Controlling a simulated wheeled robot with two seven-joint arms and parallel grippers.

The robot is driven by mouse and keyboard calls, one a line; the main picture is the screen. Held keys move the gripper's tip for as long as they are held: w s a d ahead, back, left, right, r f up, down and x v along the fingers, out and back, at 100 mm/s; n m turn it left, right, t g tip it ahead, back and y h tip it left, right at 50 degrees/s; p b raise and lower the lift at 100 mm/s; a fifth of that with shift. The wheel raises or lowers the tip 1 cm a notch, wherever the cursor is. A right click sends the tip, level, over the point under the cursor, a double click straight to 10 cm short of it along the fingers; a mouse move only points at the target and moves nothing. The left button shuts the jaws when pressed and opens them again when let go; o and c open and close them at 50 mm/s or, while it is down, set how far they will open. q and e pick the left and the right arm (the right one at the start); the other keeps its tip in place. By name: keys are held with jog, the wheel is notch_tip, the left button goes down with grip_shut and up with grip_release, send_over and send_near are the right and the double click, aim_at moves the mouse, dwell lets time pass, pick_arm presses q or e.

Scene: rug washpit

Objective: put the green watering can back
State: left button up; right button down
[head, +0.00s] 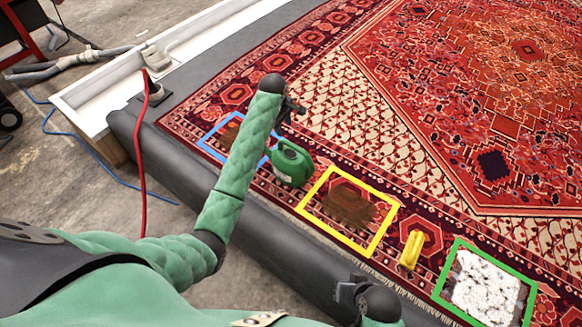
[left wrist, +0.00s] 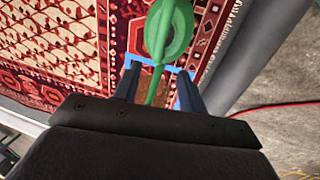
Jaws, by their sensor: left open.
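The green watering can (head: 292,163) stands on the rug between the blue frame (head: 203,147) and the yellow frame (head: 333,236). My left gripper (head: 293,108) is above and behind it in the head view, partly hidden by my arm. In the left wrist view the can (left wrist: 171,32) lies beyond the open fingers (left wrist: 158,90). Its thin spout crosses the gap between them; I cannot tell whether it is within their reach. My right gripper (head: 347,293) is at the bottom, small and dark, its jaws unclear.
A yellow object (head: 411,249) stands on the rug between the yellow frame and the green frame (head: 530,300), which surrounds a white patch. Brown stains show inside the blue and yellow frames. A dark padded edge (head: 280,222) borders the rug. A red hose (head: 141,170) hangs at left.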

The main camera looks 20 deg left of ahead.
pick_arm(q)
jog(key=s+d+f+m+t, duration=0.1)
jog(key=s+d+f+m, duration=0.35)
jog(key=s, duration=0.65)
jog(key=s+d+f+m, duration=0.4)
jog(key=s+d+f, duration=0.15)
jog(key=s, duration=0.45)
jog(key=s+d+r+m+h, duration=0.1)
jog(key=s+d+m, duration=0.1)
jog(key=s, duration=0.6)
jog(key=s+d+r+m+h, duration=0.1)
jog(key=s+d+m, duration=0.2)
jog(key=s, duration=0.5)
jog(key=s+d+r+m+t, duration=0.1)
jog(key=s+d+m, duration=0.2)
jog(key=s, duration=0.5)
jog(key=shift+s+d+h, duration=0.15)
jog(key=shift+d+h, duration=0.2)
jog(key=shift+h, duration=0.05)
